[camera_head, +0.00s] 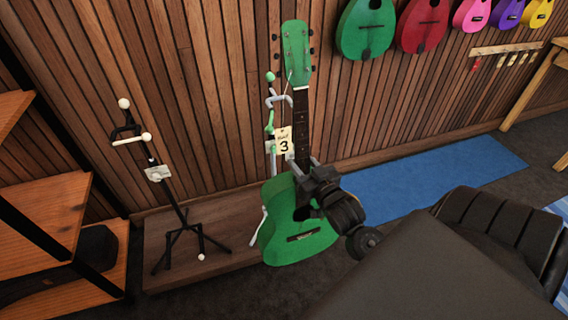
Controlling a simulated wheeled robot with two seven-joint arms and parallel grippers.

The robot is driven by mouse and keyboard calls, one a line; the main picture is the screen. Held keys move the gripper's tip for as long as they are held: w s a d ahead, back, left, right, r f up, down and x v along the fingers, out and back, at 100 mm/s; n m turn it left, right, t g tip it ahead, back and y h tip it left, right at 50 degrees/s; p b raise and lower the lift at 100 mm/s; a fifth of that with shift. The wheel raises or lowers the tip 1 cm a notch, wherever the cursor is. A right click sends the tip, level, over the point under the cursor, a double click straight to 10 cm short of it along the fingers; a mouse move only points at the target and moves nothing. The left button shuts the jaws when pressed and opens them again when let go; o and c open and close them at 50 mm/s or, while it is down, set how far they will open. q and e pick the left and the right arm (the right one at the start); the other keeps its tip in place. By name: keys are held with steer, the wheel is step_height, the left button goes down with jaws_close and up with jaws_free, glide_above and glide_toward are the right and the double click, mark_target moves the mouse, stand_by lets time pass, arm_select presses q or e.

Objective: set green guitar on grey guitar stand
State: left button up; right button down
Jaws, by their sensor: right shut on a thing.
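The green guitar (283,235) is nearly upright, its headstock (297,52) at the top and its dark neck (302,122) leading down to the body. My right gripper (308,172) is shut on it where the neck meets the body. A pale grey guitar stand (268,150) with green tips is directly behind and to the left of the guitar, partly hidden by it. I cannot tell whether the guitar touches or rests on this stand. A tag marked 3 (283,141) hangs in front of the stand beside the neck. My left gripper is not in view.
A black stand (180,212) with white tips stands to the left on the low wooden platform (215,270). Wooden shelves (45,215) are at the far left. Coloured instruments (425,25) hang on the slatted wall. A blue mat (430,180) lies on the floor to the right.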

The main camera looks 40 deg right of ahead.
steer(key=shift+d+f, duration=0.1)
steer(key=shift+d, duration=0.65)
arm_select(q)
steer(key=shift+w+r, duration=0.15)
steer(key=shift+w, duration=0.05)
arm_select(e)
steer(key=shift+w, duration=0.15)
steer(key=shift+w+d+f+b, duration=0.1)
steer(key=shift+w+d+b, duration=0.15)
steer(key=shift+w+b, duration=0.35)
steer(key=shift+w+d+f+b, duration=0.1)
steer(key=shift+w+d+b, duration=0.2)
steer(key=shift+w, duration=0.5)
arm_select(q)
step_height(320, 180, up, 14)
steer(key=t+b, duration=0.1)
steer(key=b, duration=0.4)
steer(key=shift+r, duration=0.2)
arm_select(e)
steer(key=w+d, duration=0.3)
steer(key=w, duration=0.7)
steer(key=shift+w+d, duration=0.2)
steer(key=shift+d, duration=0.1)
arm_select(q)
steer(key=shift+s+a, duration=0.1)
arm_select(e)
steer(key=shift+f, duration=0.1)
steer(key=shift+w, duration=0.2)
